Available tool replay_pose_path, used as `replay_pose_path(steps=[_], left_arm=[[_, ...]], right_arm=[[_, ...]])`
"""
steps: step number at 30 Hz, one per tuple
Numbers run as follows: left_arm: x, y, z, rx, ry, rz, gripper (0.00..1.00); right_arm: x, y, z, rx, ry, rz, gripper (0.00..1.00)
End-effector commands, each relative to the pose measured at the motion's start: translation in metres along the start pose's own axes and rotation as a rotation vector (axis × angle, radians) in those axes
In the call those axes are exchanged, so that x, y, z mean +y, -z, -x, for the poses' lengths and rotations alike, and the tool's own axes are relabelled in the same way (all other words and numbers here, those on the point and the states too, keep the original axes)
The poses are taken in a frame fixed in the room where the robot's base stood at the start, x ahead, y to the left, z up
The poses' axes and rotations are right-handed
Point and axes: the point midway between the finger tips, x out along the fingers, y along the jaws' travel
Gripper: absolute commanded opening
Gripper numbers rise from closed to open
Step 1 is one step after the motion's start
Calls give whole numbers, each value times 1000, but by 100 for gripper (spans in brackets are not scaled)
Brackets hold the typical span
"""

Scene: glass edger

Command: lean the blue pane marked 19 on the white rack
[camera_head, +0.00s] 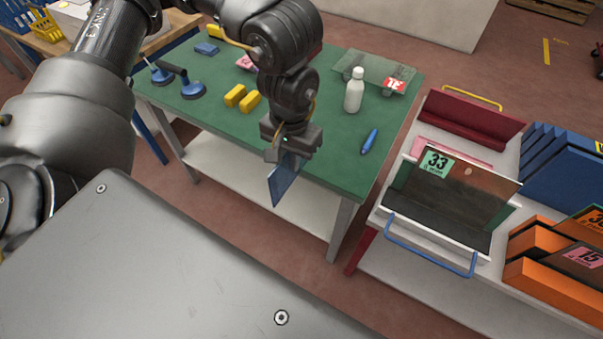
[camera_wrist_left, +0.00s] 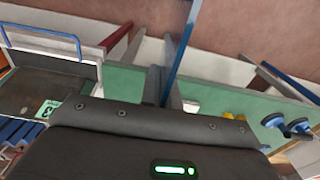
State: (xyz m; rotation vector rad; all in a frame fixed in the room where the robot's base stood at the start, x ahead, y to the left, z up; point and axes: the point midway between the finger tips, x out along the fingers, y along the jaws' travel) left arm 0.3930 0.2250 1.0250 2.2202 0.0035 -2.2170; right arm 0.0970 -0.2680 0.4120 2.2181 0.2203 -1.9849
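My left gripper (camera_head: 287,150) is shut on a blue pane (camera_head: 284,183), which hangs below the fingers beside the front edge of the green table. In the left wrist view the blue pane (camera_wrist_left: 183,42) shows nearly edge-on between the fingers (camera_wrist_left: 165,88). I cannot read any number on it. The white rack (camera_head: 432,243) stands to the right, apart from the pane, with a blue handle in front. A dark pane with a green label 33 (camera_head: 437,163) leans in it. The white rack also shows at the left of the left wrist view (camera_wrist_left: 96,52). My right gripper is not in view.
The green table (camera_head: 330,150) holds a white bottle (camera_head: 354,92), a clear pane with a red label (camera_head: 395,84), yellow blocks (camera_head: 242,97) and blue suction cups (camera_head: 192,90). A dark red rack (camera_head: 470,122), blue racks (camera_head: 560,160) and orange racks (camera_head: 545,275) surround the white rack.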

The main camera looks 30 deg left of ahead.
Motion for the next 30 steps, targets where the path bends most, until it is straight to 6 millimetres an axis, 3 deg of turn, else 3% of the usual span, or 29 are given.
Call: replay_pose_path(steps=[1,6,10,15,21,30], left_arm=[[0,0,-30,-1,0,-1,0],[1,0,-97,-1,1,-4,0],[2,0,-145,-1,0,-4,0],[1,0,-195,-1,-1,-3,0],[1,0,-226,0,0,-3,0],[1,0,-231,0,0,-3,0]], right_arm=[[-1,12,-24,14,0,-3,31],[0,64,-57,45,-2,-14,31],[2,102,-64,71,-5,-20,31],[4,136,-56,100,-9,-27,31],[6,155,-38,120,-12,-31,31],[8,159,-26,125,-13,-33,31]])
